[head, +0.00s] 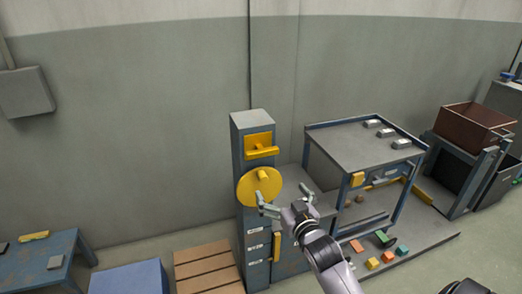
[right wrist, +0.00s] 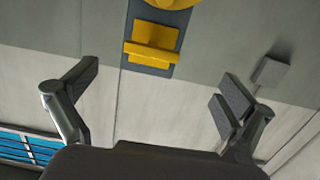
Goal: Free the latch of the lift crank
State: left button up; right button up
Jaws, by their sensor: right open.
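A grey-blue column (head: 252,225) stands against the wall. On its front is a yellow latch block with a protruding bar (head: 260,148). In the right wrist view, the latch (right wrist: 152,46) lies beyond the spread fingers of the gripper (right wrist: 155,92), and the disc (right wrist: 172,2) is cut by the top edge. My left gripper is out of view.
A lift table (head: 350,137) with several metal blocks on top stands right of the column. Coloured blocks (head: 374,262) lie at its foot. A brown bin (head: 470,122) is farther right. A wooden pallet (head: 207,265) and blue tables are at left.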

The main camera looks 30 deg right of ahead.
aim_at(264, 152)
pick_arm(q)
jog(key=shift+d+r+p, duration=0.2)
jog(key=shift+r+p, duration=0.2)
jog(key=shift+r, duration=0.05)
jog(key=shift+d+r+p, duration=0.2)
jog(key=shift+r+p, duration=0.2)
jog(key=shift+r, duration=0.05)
pick_arm(e)
jog(key=shift+t, duration=0.4)
jog(key=r+x, duration=0.1)
jog(key=x, duration=0.4)
jog(key=r+x, duration=0.1)
jog(key=x, duration=0.5)
jog(key=d+r+x, duration=0.1)
jog(key=x, duration=0.5)
jog(key=shift+r, duration=0.2)
jog(key=c, duration=0.9)
